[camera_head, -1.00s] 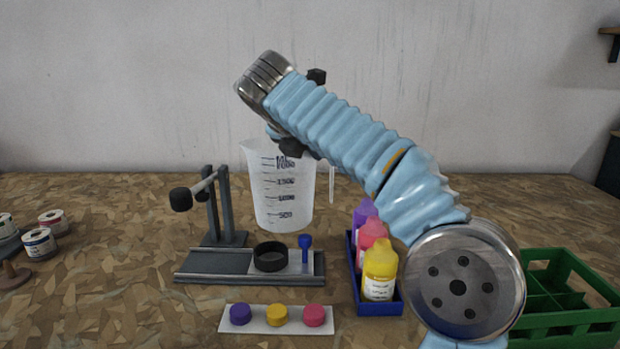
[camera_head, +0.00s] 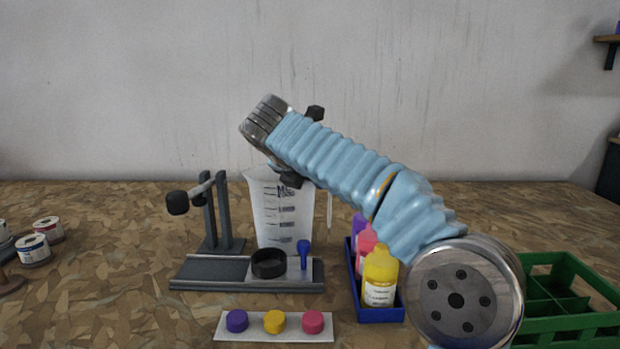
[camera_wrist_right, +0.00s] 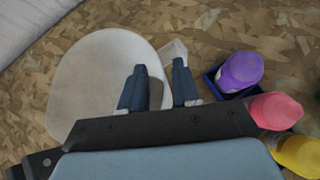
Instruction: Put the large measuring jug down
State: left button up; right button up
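The large measuring jug (camera_head: 272,215), translucent white with dark volume marks, is upright behind the dark press stand in the head view. The stand hides its base, so I cannot tell whether it touches the table. In the right wrist view I look down on the jug (camera_wrist_right: 85,85), with its handle side toward the fingers. My right gripper (camera_wrist_right: 160,84) has its two blue-grey fingers on either side of the jug's handle side, a small gap between them, and holds the jug. In the head view my right forearm hides the fingers. My left gripper is in neither current view.
The press stand (camera_head: 208,271) with a black ring (camera_head: 268,263) and blue plunger (camera_head: 304,254) is in front of the jug. A blue tray (camera_head: 381,313) of bottles and a green crate (camera_head: 560,328) stand right. A cap strip (camera_head: 294,336) lies in front. Table behind looks clear.

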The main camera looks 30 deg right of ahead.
jog(key=shift+o, duration=0.2)
jog(key=shift+r, duration=0.1)
jog(key=shift+s+a+r, duration=0.1)
jog(key=shift+a+r, duration=0.15)
jog(key=shift+r, duration=0.05)
jog(key=p+v, duration=0.2)
jog(key=v, duration=0.9)
jog(key=shift+s, duration=0.15)
